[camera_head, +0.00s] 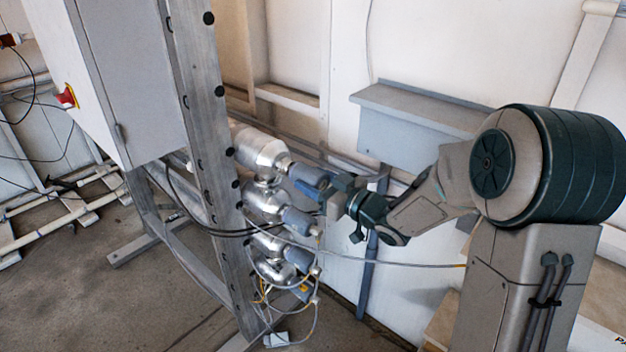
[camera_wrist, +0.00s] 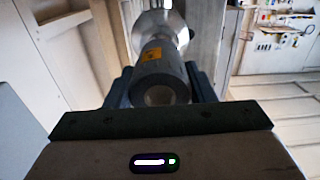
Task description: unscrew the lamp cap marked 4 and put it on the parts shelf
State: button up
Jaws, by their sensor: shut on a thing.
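My gripper (camera_head: 328,188) is shut on the uppermost lamp cap (camera_head: 306,176), a grey-blue cylinder at the end of a silver reactor tube (camera_head: 258,150). In the wrist view the cap (camera_wrist: 163,72) sits between the two fingers of my gripper (camera_wrist: 161,88) and bears an orange label. It lines up with the silver fitting (camera_wrist: 160,28) behind it; I cannot tell whether its thread is still engaged. No number is readable on it. A grey shelf (camera_head: 425,106), likely the parts shelf, is on the wall behind my arm, and its top looks empty.
More caps (camera_head: 300,220) on silver tubes are stacked below, with loose cables (camera_head: 345,257) around them. A steel upright (camera_head: 215,160) and a white cabinet (camera_head: 125,80) with a red knob stand left. A blue-grey post (camera_head: 368,275) stands below the shelf.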

jog(key=shift+p+v, duration=0.35)
jog(key=shift+v, duration=3.1)
